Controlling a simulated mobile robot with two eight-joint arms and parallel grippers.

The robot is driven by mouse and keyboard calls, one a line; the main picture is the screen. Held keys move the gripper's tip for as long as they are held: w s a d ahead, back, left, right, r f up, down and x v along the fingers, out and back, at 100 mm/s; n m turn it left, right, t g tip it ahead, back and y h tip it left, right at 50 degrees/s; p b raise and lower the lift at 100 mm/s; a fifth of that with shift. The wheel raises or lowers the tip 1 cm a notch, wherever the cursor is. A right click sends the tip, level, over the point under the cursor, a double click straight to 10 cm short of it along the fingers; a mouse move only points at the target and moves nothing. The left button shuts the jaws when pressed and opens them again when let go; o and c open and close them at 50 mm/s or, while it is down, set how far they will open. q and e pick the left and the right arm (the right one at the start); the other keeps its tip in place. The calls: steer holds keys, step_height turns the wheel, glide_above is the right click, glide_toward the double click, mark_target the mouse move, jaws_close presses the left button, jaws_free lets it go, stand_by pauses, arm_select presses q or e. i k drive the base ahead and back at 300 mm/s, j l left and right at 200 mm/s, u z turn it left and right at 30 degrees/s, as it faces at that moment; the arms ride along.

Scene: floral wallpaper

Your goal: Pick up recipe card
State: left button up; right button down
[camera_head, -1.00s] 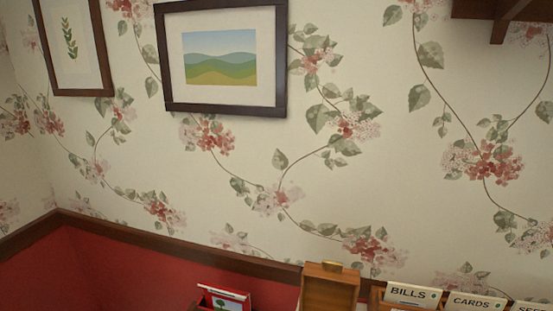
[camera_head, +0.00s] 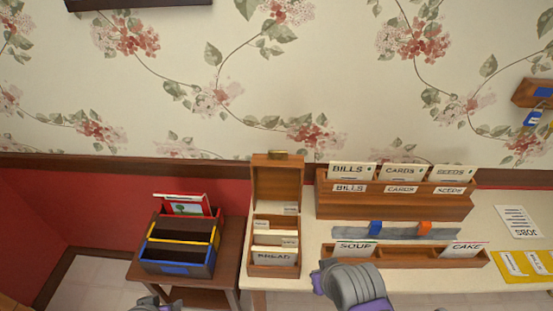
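An open wooden recipe box (camera_head: 275,190) stands on the table's left end, its lid raised at the back. Several upright cards fill it; the front one (camera_head: 273,257) seems to read BREAD. To its right is a low wooden rack (camera_head: 430,257) with a SOUP card (camera_head: 355,248) at its left and a CAKE card (camera_head: 465,249) at its right. My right gripper (camera_head: 350,284) is at the bottom, in front of the SOUP card, and covers part of the rack. My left gripper (camera_head: 155,303) barely shows at the bottom edge. The fingers of both are unclear.
A wooden sorter (camera_head: 395,207) labelled BILLS, CARDS and SEEDS stands behind the rack. A grey strip with blue and orange clips (camera_head: 395,232) lies between them. A JOBS sheet (camera_head: 517,222) and a yellow sheet (camera_head: 525,266) lie right. A side table (camera_head: 227,262) holds a dark file box (camera_head: 180,250).

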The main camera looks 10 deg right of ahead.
mark_target(457, 249)
steer(key=z, duration=2.25)
steer(key=k+l+u, duration=0.1)
steer(key=k+l, duration=0.2)
steer(key=k, duration=0.15)
steer(key=k+l+u, duration=0.1)
steer(key=k+l, duration=0.15)
steer(key=k, duration=0.25)
